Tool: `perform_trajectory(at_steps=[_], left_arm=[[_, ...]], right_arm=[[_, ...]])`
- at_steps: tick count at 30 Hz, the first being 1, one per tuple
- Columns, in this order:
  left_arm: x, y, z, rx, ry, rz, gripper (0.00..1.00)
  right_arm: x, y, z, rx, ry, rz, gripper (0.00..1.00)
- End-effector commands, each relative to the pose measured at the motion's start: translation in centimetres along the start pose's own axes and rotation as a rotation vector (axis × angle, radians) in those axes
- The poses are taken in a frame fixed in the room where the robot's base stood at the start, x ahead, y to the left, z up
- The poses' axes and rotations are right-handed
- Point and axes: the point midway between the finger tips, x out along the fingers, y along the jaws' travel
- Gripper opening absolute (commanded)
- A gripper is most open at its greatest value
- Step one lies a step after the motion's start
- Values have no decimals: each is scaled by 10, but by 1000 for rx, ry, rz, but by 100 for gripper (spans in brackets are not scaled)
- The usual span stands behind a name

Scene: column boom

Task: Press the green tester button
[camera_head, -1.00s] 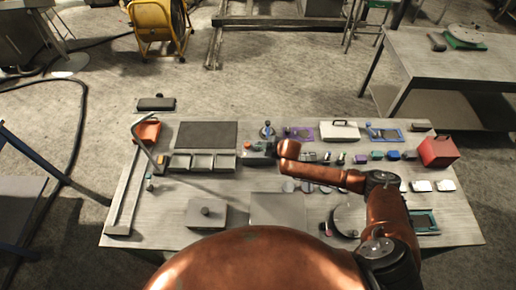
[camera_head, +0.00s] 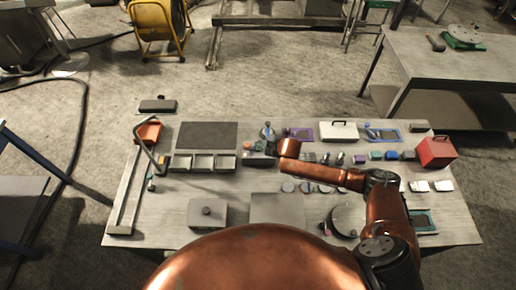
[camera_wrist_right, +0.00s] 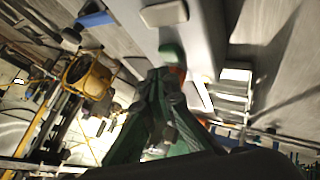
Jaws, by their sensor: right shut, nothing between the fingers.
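The tester is a grey box (camera_head: 258,161) at the back middle of the table, with a reddish button (camera_head: 247,146) on its left. In the right wrist view the green button (camera_wrist_right: 171,52) stands on the box's pale face (camera_wrist_right: 196,40), with the red one partly hidden behind the fingers. My right gripper (camera_head: 269,145) is at the tester's right side, small and dark in the head view. In the wrist view its closed, empty fingertips (camera_wrist_right: 165,75) are just short of the green button; whether they touch it I cannot tell. My left gripper is not in view.
A dark panel (camera_head: 207,135) and grey bins (camera_head: 202,162) lie left of the tester. Several small coloured blocks stand to its right, beyond my forearm. A white case (camera_head: 339,131) and a red box (camera_head: 436,151) are farther right. A bent lamp-like arm (camera_head: 146,150) stands at left.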

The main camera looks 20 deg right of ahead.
Motion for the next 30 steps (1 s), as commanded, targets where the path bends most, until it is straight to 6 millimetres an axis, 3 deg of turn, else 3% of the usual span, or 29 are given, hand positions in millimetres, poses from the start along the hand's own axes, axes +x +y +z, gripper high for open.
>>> perform_trajectory(at_steps=[5, 19, 30], left_arm=[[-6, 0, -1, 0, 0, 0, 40], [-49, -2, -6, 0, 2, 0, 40], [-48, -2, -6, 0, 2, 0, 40]], right_arm=[[-4, 3, -3, 0, 0, 0, 0], [-35, 25, -26, 0, 0, 0, 0], [-35, 25, -25, 0, 0, 0, 0]])
